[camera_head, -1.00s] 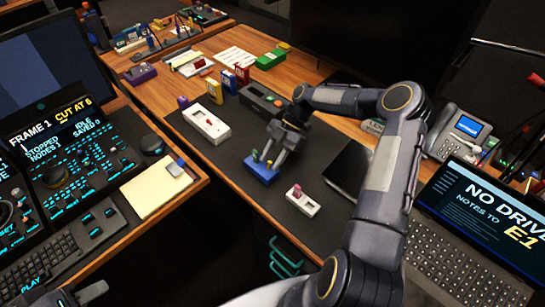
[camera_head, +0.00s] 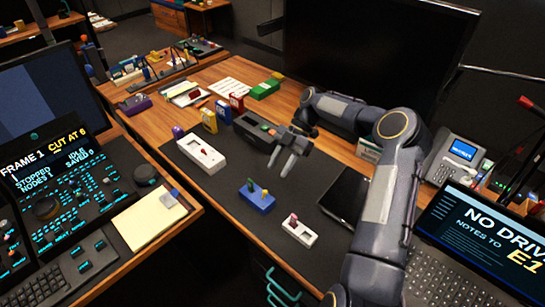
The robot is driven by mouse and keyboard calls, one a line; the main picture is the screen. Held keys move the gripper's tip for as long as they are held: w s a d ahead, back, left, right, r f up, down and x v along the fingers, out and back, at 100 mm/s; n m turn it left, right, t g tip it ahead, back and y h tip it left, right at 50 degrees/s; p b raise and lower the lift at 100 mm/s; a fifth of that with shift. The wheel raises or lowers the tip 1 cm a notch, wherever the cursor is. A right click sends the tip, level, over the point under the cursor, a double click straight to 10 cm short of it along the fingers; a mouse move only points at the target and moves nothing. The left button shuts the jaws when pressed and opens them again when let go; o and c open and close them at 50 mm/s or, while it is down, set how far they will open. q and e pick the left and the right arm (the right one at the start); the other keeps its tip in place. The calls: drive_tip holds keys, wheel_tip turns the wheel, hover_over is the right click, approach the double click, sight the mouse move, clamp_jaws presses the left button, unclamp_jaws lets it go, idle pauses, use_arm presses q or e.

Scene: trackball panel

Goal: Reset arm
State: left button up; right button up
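My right gripper (camera_head: 281,162) hangs above the dark mat (camera_head: 228,178), with its two fingers apart and nothing between them. It is above and to the right of a blue box (camera_head: 257,200) with small upright knobs, and clear of it. A small white box (camera_head: 303,235) with a pink knob sits on the mat to the right of the blue box. A dark box (camera_head: 252,128) with a green patch is behind the gripper. My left gripper is out of view.
A black tablet-like slab (camera_head: 343,198) lies beside my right arm. A laptop (camera_head: 470,245) and a phone (camera_head: 455,157) stand on the right. A large monitor (camera_head: 370,55) stands behind. A control console (camera_head: 65,195) and a notepad (camera_head: 148,219) are on the left.

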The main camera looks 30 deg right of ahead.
drive_tip(key=s+a+r+m+t+h, duration=0.3)
drive_tip(key=s+a+r+m+h, duration=0.25)
drive_tip(key=s+r+m, duration=0.6)
drive_tip(key=s+a+m+t, duration=0.2)
drive_tip(key=s+m, duration=0.4)
drive_tip(key=s, duration=0.2)
drive_tip(key=s+a+m+t, duration=0.3)
drive_tip(key=s+m, duration=0.3)
drive_tip(key=s, duration=0.1)
drive_tip(key=shift+s+a+r+t+y, duration=0.2)
drive_tip(key=shift+s+t+y, duration=0.1)
drive_tip(key=shift+s+y, duration=0.1)
